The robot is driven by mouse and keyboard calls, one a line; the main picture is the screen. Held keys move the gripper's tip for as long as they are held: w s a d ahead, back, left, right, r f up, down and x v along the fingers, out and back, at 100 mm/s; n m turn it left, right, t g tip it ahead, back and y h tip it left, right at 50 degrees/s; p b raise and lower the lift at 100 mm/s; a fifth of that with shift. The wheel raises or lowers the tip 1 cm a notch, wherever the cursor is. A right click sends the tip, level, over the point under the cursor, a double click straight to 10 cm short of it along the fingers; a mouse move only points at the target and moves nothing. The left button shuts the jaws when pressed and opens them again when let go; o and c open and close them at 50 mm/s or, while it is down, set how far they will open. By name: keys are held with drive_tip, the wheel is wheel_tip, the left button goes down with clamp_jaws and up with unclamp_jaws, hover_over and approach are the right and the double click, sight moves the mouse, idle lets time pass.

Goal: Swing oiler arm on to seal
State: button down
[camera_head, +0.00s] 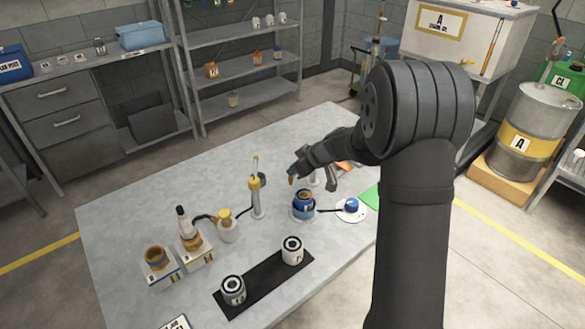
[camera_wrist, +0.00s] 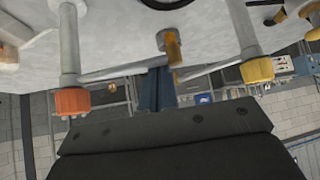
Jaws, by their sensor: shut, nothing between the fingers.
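A blue-rimmed pot (camera_head: 303,205) stands on a pale round base on the table. I cannot tell for sure whether it bears the seal. My gripper (camera_head: 296,170) is shut and empty, low over the table just behind and above the pot. A small orange-brown tip (camera_head: 291,180) shows just below it. In the wrist view an orange-capped post (camera_wrist: 70,60) and a yellow-capped post (camera_wrist: 248,40) flank my gripper (camera_wrist: 158,88). Thin grey bars run from the posts towards the middle, near an orange piece (camera_wrist: 173,46). My gripper hides where they end; touching cannot be told.
A yellow-collared stand (camera_head: 256,195) is left of the pot. Two tins sit on a black mat (camera_head: 263,283) in front. A white disc (camera_head: 351,210) lies right. The table's back left is clear.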

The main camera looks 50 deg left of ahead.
drive_tip(key=shift+w+d+n+g, duration=0.15)
drive_tip(key=shift+w+d+n, duration=0.1)
drive_tip(key=shift+d, duration=0.35)
drive_tip(key=shift+w+d+n+g, duration=0.2)
drive_tip(key=shift+w+d, duration=0.1)
drive_tip(key=shift+d, duration=0.3)
drive_tip(key=shift+w+d+n+g, duration=0.15)
drive_tip(key=shift+w+d+n, duration=0.1)
drive_tip(key=shift+d, duration=0.35)
drive_tip(key=s+a, duration=0.2)
drive_tip(key=a, duration=0.1)
drive_tip(key=shift+s+a+r, duration=0.1)
drive_tip(key=shift+s+r, duration=0.15)
drive_tip(key=shift+r, duration=0.15)
drive_tip(key=w+a+v, duration=0.1)
drive_tip(key=w+v, duration=0.1)
drive_tip(key=v, duration=0.8)
drive_tip(key=shift+s, duration=0.1)
